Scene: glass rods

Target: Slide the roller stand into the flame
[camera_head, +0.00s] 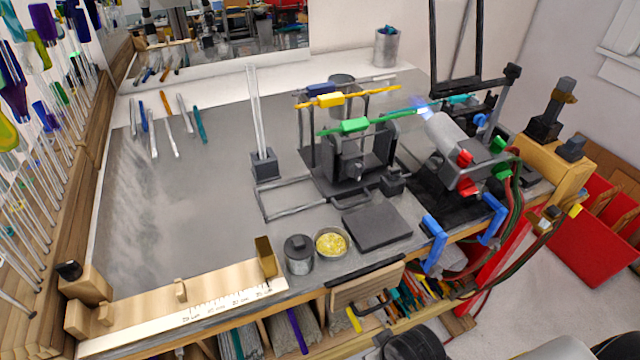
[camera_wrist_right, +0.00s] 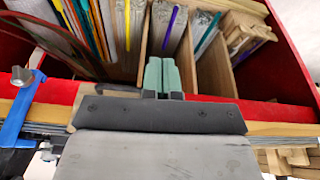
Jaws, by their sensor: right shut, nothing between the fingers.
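The dark roller stand (camera_head: 352,168) sits on a rail frame (camera_head: 290,211) in the middle of the bench in the head view. A rod with a green grip (camera_head: 355,125) lies across its top. The torch (camera_head: 447,137) stands to the right, with a small bluish flame (camera_head: 421,106) at its mouth. The green-gripped rod's right end reaches close to the flame; I cannot tell if it touches. The stand's body is left of the torch. My right gripper (camera_wrist_right: 163,76) is shut and empty in the right wrist view, above bins of rods. My left gripper is out of view.
A rod with a yellow grip (camera_head: 330,100) is just behind. An upright glass rod stands in a dark block (camera_head: 265,165) to the left. A dark pad (camera_head: 377,226), yellow-filled dish (camera_head: 331,242) and lidded jar (camera_head: 299,254) sit in front. Blue clamps (camera_head: 434,243) grip the bench edge.

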